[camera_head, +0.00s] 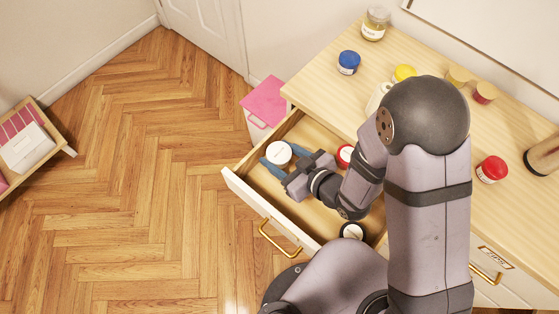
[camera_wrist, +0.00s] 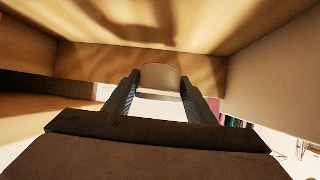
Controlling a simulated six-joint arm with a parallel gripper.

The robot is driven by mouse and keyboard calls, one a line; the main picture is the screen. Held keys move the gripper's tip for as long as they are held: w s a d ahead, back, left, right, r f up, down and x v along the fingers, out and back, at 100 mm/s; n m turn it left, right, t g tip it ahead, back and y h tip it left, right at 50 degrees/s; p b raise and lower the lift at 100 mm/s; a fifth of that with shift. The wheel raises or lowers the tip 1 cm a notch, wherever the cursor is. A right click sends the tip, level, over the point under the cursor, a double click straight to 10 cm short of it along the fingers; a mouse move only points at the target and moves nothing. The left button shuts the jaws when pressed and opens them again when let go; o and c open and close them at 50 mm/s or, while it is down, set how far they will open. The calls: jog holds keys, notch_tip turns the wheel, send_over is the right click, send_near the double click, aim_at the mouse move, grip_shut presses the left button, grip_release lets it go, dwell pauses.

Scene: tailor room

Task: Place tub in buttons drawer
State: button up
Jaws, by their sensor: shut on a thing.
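A small white-topped tub (camera_head: 278,152) is between the fingers of my gripper (camera_head: 272,162), at the left end of the open drawer (camera_head: 240,188). In the wrist view my gripper (camera_wrist: 160,100) is shut on the tub (camera_wrist: 160,78), with a finger on each side of it. The tub is inside the drawer walls; whether it touches the drawer floor I cannot tell. A red-lidded tub (camera_head: 345,154) and a black-rimmed, white-topped tub (camera_head: 353,231) are also in the drawer, partly hidden by my arm.
The dresser top (camera_head: 315,88) holds a blue tub (camera_head: 348,62), a glass jar (camera_head: 375,24), a yellow-lidded tub (camera_head: 404,73), a red tub (camera_head: 492,169) and a dark-ended roll (camera_head: 545,155). A pink-lidded bin (camera_head: 264,100) stands beside the drawer. A second drawer with a label (camera_head: 495,257) is at right.

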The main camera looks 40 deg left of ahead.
aim_at(286, 160)
jog(key=shift+f, duration=2.1)
jog(key=shift+f, duration=0.1)
jog(key=o, duration=1)
jog(key=shift+o, duration=0.2)
jog(key=shift+r, duration=0.2)
jog(key=v, duration=0.2)
jog(key=shift+d+r, duration=0.1)
jog(key=shift+d, duration=0.3)
notch_tip(286, 160, up, 5)
jog(key=shift+s+f+p, duration=0.1)
jog(key=shift+p, duration=0.85)
jog(key=shift+d+r+p, duration=0.1)
jog(key=shift+r+p, duration=1.05)
jog(key=shift+p, duration=0.05)
